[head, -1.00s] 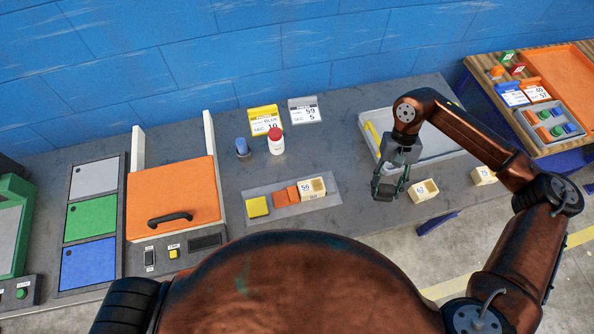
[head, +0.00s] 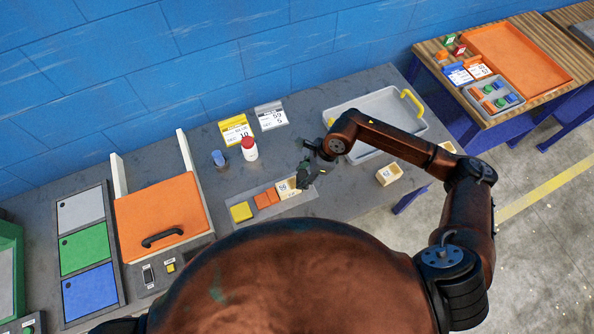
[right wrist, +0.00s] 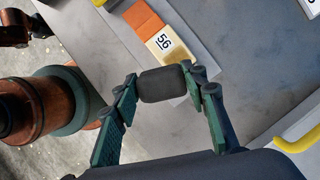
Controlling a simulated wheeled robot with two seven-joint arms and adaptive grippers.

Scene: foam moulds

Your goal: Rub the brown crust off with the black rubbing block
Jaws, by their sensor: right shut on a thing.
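My right gripper (head: 304,178) is at the right end of the cream mould marked 56 (head: 287,188). In the right wrist view its two green-sided fingers are shut on the black rubbing block (right wrist: 162,84). The block is close to the mould's near end; I cannot tell whether they touch. The mould also shows in the right wrist view (right wrist: 163,41), with a tan-brown patch (right wrist: 178,53) on the end nearest the block. In the head view the gripper hides part of that end. My left gripper is not in view.
Orange blocks (head: 267,198) and a yellow block (head: 241,211) line up left of the mould on a grey strip. A red-capped bottle (head: 249,149) and blue container (head: 218,159) stand behind. A grey tray (head: 410,132) and another cream mould (head: 389,175) lie to the right.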

